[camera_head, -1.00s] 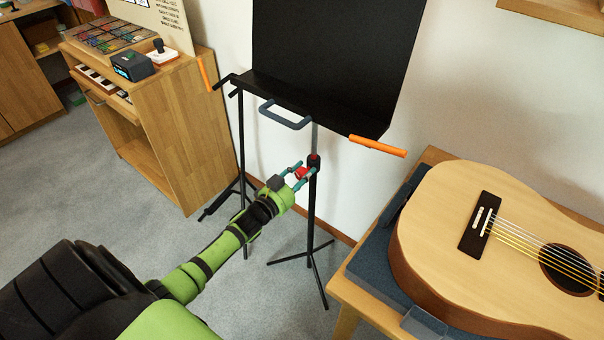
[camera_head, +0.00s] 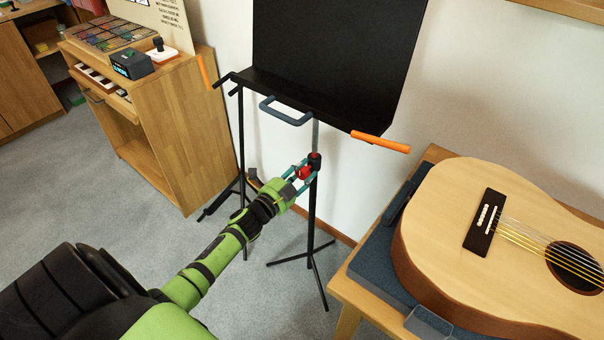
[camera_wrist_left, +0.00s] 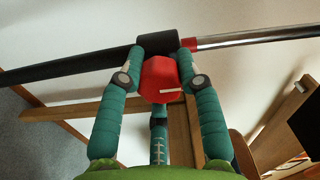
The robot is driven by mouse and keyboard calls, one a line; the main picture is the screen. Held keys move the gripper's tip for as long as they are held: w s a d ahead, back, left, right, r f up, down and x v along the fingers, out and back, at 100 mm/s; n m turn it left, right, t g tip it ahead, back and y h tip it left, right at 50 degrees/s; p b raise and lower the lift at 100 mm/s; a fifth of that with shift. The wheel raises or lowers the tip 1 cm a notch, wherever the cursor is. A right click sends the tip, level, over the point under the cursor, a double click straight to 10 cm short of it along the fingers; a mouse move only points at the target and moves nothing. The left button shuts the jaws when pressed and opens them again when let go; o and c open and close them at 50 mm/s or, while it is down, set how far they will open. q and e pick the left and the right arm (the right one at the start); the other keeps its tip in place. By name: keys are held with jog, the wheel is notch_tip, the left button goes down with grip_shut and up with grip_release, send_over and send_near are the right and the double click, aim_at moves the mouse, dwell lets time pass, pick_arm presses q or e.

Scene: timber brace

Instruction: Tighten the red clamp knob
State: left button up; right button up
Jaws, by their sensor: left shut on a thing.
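The red clamp knob (camera_head: 304,173) is on the collar of the black music stand's pole, below the black desk (camera_head: 325,60). My left gripper (camera_head: 303,174) reaches it from the lower left, its teal fingers on both sides of the knob. In the left wrist view the faceted red knob (camera_wrist_left: 160,79) with a short pale mark sits between the fingers, against the black collar (camera_wrist_left: 156,47). The left gripper is shut on it. A bare metal tube with a red band (camera_wrist_left: 215,41) leaves the collar. My right gripper is not in view.
A guitar (camera_head: 480,235) lies on a wooden table (camera_head: 350,290) to the right. A wooden cabinet (camera_head: 175,140) stands at the left. An orange bar (camera_head: 380,142) and a grey handle (camera_head: 285,112) stick out from the desk above my gripper. Grey floor lies around the stand's feet.

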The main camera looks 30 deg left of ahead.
pick_arm(q)
jog(key=shift+d+r+m, duration=0.2)
jog(key=shift+d+m, duration=0.2)
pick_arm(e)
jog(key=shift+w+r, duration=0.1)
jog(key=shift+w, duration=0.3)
pick_arm(q)
jog(key=o, duration=1.2)
jog(key=shift+d, duration=0.1)
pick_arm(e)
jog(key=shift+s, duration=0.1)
pick_arm(q)
jog(key=shift+s+a+f, duration=0.1)
jog(key=shift+a+f, duration=0.05)
jog(key=shift+a, duration=0.05)
jog(key=shift+s, duration=0.25)
jog(key=s, duration=1.1)
jog(key=shift+s+a, duration=0.1)
jog(key=shift+a, duration=0.25)
